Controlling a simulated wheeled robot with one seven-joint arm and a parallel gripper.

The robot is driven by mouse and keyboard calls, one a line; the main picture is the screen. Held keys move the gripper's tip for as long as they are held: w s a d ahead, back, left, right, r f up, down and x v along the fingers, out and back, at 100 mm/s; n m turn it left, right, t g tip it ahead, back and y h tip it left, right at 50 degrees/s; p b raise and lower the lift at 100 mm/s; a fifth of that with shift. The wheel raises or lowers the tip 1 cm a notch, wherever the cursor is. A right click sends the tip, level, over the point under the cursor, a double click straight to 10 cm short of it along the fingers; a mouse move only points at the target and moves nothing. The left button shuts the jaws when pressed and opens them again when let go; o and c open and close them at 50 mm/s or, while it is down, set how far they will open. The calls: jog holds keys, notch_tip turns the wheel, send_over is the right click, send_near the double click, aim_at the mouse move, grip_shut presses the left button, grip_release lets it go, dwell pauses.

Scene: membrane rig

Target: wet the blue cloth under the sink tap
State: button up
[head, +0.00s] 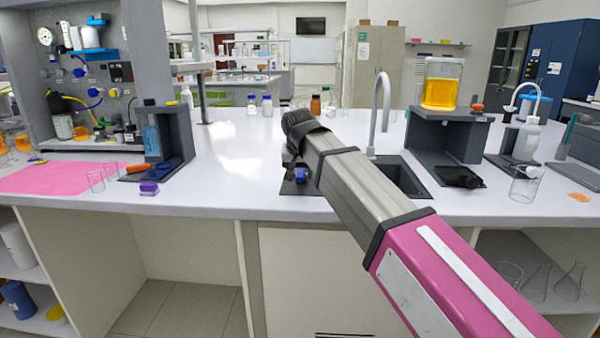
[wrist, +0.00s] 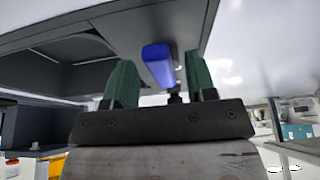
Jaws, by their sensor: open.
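A small blue cloth (head: 301,174), folded into a block shape, lies on the dark left ledge of the sink (head: 408,179). In the wrist view the blue cloth (wrist: 157,62) shows between and beyond my green fingertips. My gripper (wrist: 160,68) is open, with space on both sides of the cloth; I cannot tell how far off it is. In the head view my arm hides most of the gripper, part of the cloth and much of the sink. The grey curved sink tap (head: 379,105) stands at the back of the basin, right of my wrist.
A dark stand with a beaker of orange liquid (head: 441,91) is right of the tap. A black device (head: 460,177) lies near the front edge. Several bottles (head: 267,105) stand behind my wrist. A pink mat (head: 60,178) lies far left.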

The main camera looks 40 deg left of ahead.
grip_shut()
jog(key=shift+s+a+m+h, duration=0.2)
jog(key=shift+a+m+h, duration=0.15)
jog(key=shift+m, duration=0.45)
jog(key=shift+s+a+m+h, duration=0.15)
jog(key=shift+a+m+h, duration=0.2)
jog(key=shift+m, duration=0.45)
jog(key=shift+t, duration=0.3)
grip_release()
jog(key=v, duration=1)
jog(key=shift+r, duration=0.4)
jog(key=shift+s+d, duration=0.1)
jog(key=shift+d, duration=0.05)
